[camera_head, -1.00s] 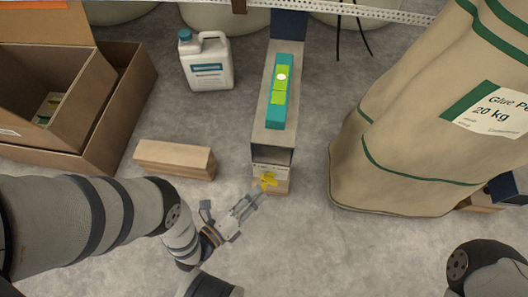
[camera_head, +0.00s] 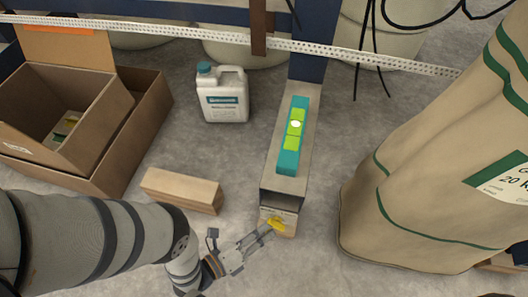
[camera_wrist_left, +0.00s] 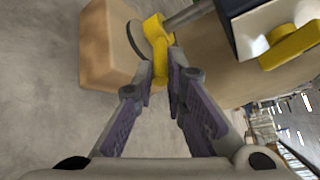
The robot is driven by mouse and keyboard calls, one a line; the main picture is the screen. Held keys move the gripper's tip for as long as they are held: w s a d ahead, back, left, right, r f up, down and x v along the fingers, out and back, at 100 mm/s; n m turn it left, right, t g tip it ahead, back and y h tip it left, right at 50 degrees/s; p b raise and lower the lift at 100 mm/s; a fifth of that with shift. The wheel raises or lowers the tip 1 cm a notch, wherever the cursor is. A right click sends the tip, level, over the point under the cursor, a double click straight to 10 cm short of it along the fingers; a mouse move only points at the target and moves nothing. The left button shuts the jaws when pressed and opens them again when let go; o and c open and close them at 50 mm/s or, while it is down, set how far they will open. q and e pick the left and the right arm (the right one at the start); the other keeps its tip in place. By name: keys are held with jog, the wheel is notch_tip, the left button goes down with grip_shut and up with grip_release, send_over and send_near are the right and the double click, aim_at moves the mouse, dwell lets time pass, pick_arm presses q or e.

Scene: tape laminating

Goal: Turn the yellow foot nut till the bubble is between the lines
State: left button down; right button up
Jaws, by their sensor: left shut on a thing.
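The teal level (camera_head: 287,163) lies along the top of the grey beam (camera_head: 270,172). Its green vial (camera_head: 291,143) holds a white bubble (camera_head: 295,124). The bubble is on the far side of the visible near line; I cannot clearly make out the far line. The yellow foot nut (camera_head: 277,223) is at the beam's near end, above a wooden block (camera_head: 289,231). My left gripper (camera_head: 270,229) reaches it from the lower left. In the left wrist view, the fingers (camera_wrist_left: 162,72) are shut on the yellow nut (camera_wrist_left: 157,32). My right gripper is out of view.
A wooden block (camera_head: 182,190) lies left of the beam. A white jug (camera_head: 222,103) stands behind it. Open cardboard boxes (camera_head: 130,145) are at the left. A large glue sack (camera_head: 400,215) is close on the right. Another yellow part (camera_wrist_left: 290,45) shows in the left wrist view.

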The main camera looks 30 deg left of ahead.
pick_arm(q)
jog(key=shift+w+a+m+g+h, duration=0.15)
jog(key=shift+a+m+g+h, duration=0.3)
jog(key=shift+m+h, duration=0.3)
jog(key=c, duration=1.9)
grip_release()
jog(key=v, duration=1.2)
